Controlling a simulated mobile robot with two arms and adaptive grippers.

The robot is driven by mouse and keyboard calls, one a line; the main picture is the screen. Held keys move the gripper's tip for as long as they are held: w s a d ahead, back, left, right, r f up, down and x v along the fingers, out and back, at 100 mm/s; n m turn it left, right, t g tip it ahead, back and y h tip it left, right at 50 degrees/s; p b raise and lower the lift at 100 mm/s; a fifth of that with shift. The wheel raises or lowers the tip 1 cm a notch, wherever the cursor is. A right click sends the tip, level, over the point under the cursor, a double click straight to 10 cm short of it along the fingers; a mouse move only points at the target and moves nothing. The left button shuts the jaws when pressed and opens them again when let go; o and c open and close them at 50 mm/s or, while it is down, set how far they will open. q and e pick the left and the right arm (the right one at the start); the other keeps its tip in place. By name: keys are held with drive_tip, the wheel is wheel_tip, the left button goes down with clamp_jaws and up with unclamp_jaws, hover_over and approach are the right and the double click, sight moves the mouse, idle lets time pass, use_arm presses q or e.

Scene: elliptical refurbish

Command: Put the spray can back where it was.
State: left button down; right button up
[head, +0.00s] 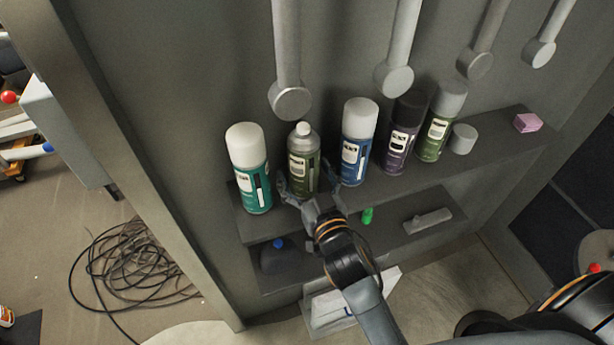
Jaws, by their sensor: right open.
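A spray can (303,165) with a dark green label and no big cap stands upright on the upper shelf (390,198), second from the left in a row of cans. My right gripper (309,182) is open in front of it. One finger is at the can's left side and one at its right, near its lower half. I cannot tell whether the fingers touch it. The gripper hides part of the can's base. My left gripper is not in view.
A teal can (250,175) stands close on the left and a blue can (356,150) close on the right. A purple can (402,135), a green can (438,125), a loose grey cap (463,139) and a pink block (527,122) are farther right. Pipes (288,50) hang above.

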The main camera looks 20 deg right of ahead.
drive_tip(key=s+b, duration=0.4)
drive_tip(key=s, duration=0.8)
drive_tip(key=shift+d+r, duration=0.15)
